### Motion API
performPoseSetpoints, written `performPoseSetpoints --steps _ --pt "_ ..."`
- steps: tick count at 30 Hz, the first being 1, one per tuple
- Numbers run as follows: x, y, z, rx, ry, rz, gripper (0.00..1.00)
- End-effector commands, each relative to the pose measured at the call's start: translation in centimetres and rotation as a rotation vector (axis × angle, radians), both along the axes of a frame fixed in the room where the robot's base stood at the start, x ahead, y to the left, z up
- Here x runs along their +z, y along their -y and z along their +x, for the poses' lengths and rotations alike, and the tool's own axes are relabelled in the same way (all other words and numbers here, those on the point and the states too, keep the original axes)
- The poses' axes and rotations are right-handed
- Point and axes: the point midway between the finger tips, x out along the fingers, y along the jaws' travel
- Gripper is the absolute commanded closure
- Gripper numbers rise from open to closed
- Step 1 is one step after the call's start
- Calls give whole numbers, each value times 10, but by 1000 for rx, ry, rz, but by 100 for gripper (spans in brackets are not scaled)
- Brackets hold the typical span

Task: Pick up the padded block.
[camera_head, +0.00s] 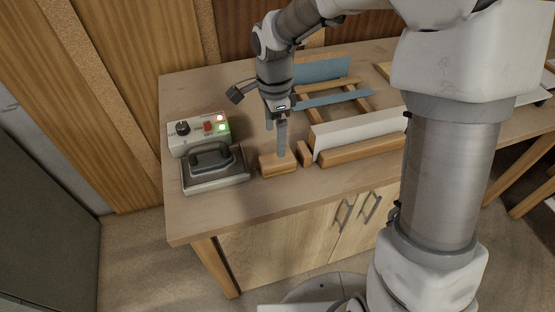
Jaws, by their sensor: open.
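A light wooden block (278,166) lies on the workbench near its front edge, and I take it to be the padded block. No padding shows clearly on it. My gripper (276,144) points down right over this block, with its fingers apart. The nearer finger reaches down to the block's top or just behind it; I cannot tell whether it touches. The far finger shows only in part, and the block's far side is partly hidden by the near finger.
A control box (198,133) with lit buttons and a grey iron-like tool (212,160) stand left of the block. A small wood piece (304,153) and a white-faced panel (352,134) are close on its right. Frames with blue strips (330,99) lie behind.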

Motion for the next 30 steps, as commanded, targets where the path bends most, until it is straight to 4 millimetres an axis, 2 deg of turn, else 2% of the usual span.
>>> performPoseSetpoints --steps 1,6,14,21,25,30 --pt "-13 0 -1 0 -5 0 5" --pt "-41 0 -1 1 -3 0 5" --pt "-59 2 0 0 -2 0 5" --pt "-93 6 0 2 -2 0 5" --pt "-102 5 0 2 0 1 5" --pt "-103 5 1 2 1 1 5"
